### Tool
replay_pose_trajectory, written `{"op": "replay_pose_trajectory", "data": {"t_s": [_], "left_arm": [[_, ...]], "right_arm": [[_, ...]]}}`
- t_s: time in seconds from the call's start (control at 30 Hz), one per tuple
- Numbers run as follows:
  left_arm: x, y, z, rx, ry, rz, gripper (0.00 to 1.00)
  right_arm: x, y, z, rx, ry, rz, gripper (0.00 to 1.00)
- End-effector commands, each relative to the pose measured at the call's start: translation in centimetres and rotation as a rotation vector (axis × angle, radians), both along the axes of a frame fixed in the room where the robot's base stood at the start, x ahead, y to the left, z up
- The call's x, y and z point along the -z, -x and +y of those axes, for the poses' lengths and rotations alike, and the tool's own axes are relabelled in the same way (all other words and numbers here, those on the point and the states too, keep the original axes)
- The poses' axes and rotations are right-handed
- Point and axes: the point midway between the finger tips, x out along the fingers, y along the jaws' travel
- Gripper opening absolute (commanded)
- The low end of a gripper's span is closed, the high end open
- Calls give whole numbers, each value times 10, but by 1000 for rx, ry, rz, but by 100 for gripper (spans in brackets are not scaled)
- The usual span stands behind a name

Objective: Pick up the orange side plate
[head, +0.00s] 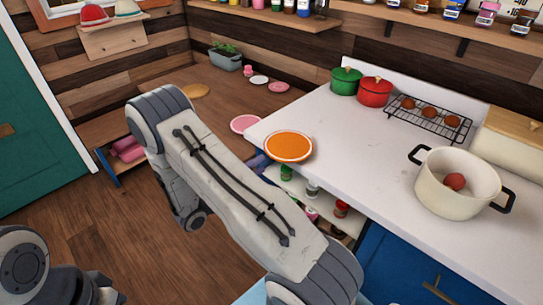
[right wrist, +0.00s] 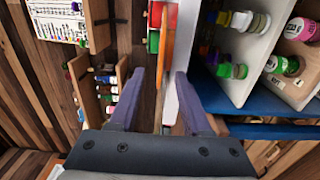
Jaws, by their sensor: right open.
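The orange side plate (head: 289,146) lies flat at the near left corner of the white counter, its front rim over or close to the edge. In the right wrist view it shows nearly edge-on as an orange strip (right wrist: 168,45). My right gripper (right wrist: 160,74) is open, with its two purple-grey fingers either side of the line of the plate and counter edge. The plate appears ahead of the fingertips, and I see no grip on it. In the head view my right arm hides most of this gripper. My left gripper is not in view.
A cream pot (head: 457,182), red pot (head: 375,92), green pot (head: 346,81) and cooling rack (head: 430,117) stand farther along the counter. A pink plate (head: 245,124) lies beyond the orange one. Shelves with jars (head: 312,190) sit under the counter end.

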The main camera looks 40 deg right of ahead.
Motion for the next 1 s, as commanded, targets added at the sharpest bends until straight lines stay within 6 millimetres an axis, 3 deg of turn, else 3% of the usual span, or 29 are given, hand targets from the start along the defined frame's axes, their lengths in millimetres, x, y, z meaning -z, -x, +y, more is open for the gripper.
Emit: {"op": "replay_pose_trajectory", "data": {"t_s": [0.2, 0.4, 0.8, 1.0], "left_arm": [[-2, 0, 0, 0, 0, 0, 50], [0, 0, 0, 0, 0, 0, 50], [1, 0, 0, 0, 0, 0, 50], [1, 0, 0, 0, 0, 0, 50]], "right_arm": [[1, -2, -32, 4, -1, 1, 48], [1, -3, -48, 3, -1, 0, 48], [0, -4, -53, 0, -1, 2, 48], [0, -4, -53, 0, -1, 2, 12]]}}
